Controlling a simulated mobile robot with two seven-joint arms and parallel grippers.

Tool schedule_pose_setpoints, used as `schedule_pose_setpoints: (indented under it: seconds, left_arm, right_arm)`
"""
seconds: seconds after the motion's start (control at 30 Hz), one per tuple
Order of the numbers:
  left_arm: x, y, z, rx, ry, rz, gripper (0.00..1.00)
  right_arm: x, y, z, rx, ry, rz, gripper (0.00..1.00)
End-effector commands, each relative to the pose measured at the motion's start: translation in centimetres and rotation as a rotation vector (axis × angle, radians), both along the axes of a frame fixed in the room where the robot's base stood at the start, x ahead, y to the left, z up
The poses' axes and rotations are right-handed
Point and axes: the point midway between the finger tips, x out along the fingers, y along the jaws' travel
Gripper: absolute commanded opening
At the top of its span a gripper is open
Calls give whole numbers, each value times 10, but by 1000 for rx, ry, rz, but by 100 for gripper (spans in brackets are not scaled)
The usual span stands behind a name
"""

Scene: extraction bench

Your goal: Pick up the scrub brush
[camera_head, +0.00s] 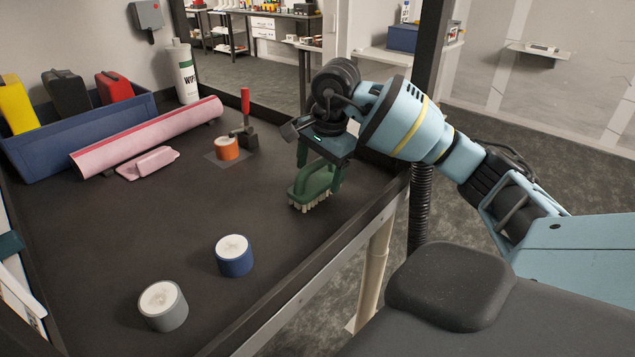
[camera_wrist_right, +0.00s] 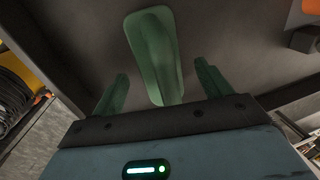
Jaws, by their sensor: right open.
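The scrub brush (camera_head: 312,184) has a green body with a looped handle and pale bristles. It stands bristles down on the dark bench top near the front right edge. My right gripper (camera_head: 320,167) is open above it, pointing down, with green fingers around the handle. In the right wrist view the brush (camera_wrist_right: 154,55) lies between the two spread fingers (camera_wrist_right: 162,90), with gaps on both sides. The far finger is partly hidden in the head view. My left gripper is not in view.
The bench centre is clear.

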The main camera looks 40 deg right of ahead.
Motion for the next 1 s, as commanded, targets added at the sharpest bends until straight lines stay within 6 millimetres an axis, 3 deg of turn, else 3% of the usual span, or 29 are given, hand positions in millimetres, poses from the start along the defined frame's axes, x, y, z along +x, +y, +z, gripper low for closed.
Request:
schedule_pose_setpoints:
  seconds: [0.13,0.4,0.8,1.0]
  left_arm:
    - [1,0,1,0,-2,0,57]
    - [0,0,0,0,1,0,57]
    - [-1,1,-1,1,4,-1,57]
    - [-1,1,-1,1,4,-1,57]
  right_arm:
    - [3,0,-13,0,0,-1,77]
    - [3,0,-16,0,-1,0,77]
    - [3,0,-15,-1,-1,0,26]
    - [3,0,-15,-1,-2,0,26]
